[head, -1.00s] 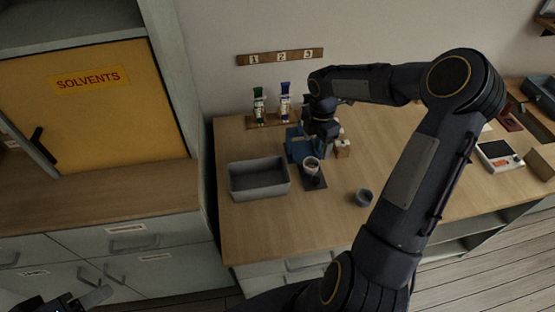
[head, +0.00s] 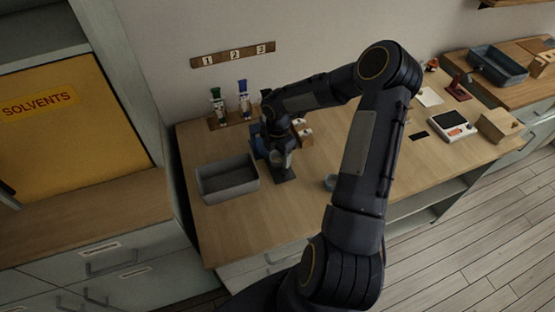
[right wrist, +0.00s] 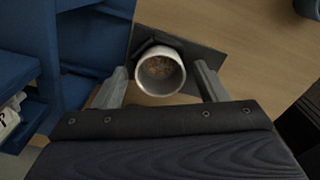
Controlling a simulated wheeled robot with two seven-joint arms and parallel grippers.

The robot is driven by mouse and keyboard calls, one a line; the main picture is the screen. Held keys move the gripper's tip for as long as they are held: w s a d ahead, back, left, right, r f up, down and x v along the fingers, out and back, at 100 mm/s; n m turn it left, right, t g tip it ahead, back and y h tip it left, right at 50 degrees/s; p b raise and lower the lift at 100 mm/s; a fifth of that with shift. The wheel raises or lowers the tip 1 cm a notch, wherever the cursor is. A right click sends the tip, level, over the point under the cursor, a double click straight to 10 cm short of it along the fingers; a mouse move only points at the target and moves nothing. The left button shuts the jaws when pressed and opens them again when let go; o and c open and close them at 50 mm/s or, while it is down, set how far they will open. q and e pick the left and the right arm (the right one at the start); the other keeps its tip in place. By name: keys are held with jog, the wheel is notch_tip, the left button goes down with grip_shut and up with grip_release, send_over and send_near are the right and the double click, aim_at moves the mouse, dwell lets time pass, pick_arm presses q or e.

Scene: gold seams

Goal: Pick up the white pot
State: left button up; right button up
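The white pot (right wrist: 160,72) shows in the right wrist view as a round white rim with brown contents inside. It stands on a dark square pad (right wrist: 205,60). My right gripper (right wrist: 161,86) is open, with one grey finger on each side of the pot and a visible gap at both sides. In the head view my right gripper (head: 279,150) is over the dark pad (head: 286,176) and mostly hides the pot. My left gripper is not in view.
A blue rack (right wrist: 85,45) stands close left of my right gripper. A grey bin (head: 228,195) is left of the pad in the head view. Two nutcracker figures (head: 244,100) stand behind.

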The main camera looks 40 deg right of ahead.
jog(key=c, duration=0.9)
jog(key=shift+r, duration=0.1)
